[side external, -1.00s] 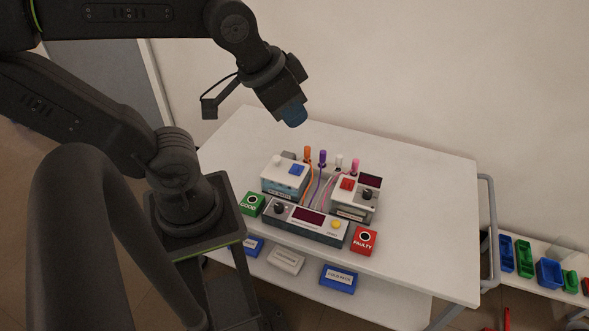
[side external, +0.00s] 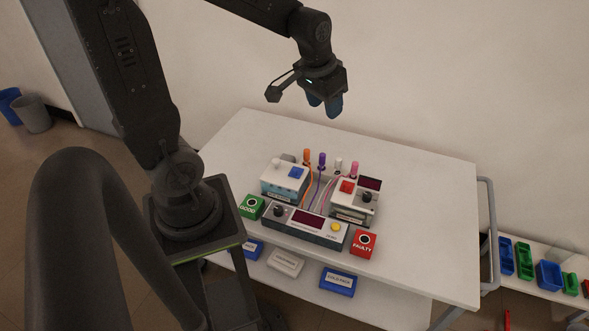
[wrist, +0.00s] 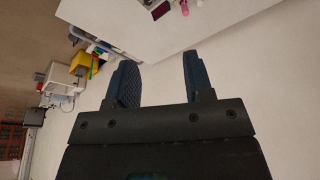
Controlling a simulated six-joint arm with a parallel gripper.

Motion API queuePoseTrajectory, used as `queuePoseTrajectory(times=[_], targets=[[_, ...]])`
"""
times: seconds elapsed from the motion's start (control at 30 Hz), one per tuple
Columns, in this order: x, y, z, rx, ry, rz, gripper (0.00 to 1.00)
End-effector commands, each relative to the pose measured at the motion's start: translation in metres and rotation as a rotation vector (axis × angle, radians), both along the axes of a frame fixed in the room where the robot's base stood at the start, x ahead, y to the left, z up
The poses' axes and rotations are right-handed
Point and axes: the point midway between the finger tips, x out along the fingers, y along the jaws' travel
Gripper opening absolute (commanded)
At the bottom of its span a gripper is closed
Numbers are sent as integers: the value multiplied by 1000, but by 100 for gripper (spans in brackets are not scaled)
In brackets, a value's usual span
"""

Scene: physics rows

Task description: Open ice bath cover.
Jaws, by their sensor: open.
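A box with a pale lid, a white knob and a blue patch on top (side external: 285,175) stands at the left of the group on the white table; it appears to be the ice bath. Its lid (side external: 272,172) looks closed, and its front label is too small to read surely. My gripper (side external: 323,107) is open and empty, high above the back of the table, up and to the right of the box. In the wrist view its two blue fingers (wrist: 157,60) are spread with nothing between them; the box is not identifiable there.
A similar box with a red patch (side external: 350,200), a long console (side external: 305,225), a green GOOD block (side external: 251,206), a red FAULTY block (side external: 363,243) and several coloured probes (side external: 322,158) crowd near the box. The white table's (side external: 430,200) right side is clear.

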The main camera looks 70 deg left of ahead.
Motion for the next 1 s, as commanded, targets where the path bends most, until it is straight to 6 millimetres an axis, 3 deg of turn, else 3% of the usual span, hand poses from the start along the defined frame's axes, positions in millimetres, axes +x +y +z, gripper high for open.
queuePoseTrajectory(times=[0.2, 0.4, 0.5, 0.7, 1.0], targets=[[30, 77, -72, -38, 111, 144, 47], [29, 142, -150, -86, 194, 264, 47], [23, 165, -183, -107, 221, 308, 47], [12, 186, -220, -131, 250, 353, 47], [10, 188, -253, -136, 256, 357, 47]])
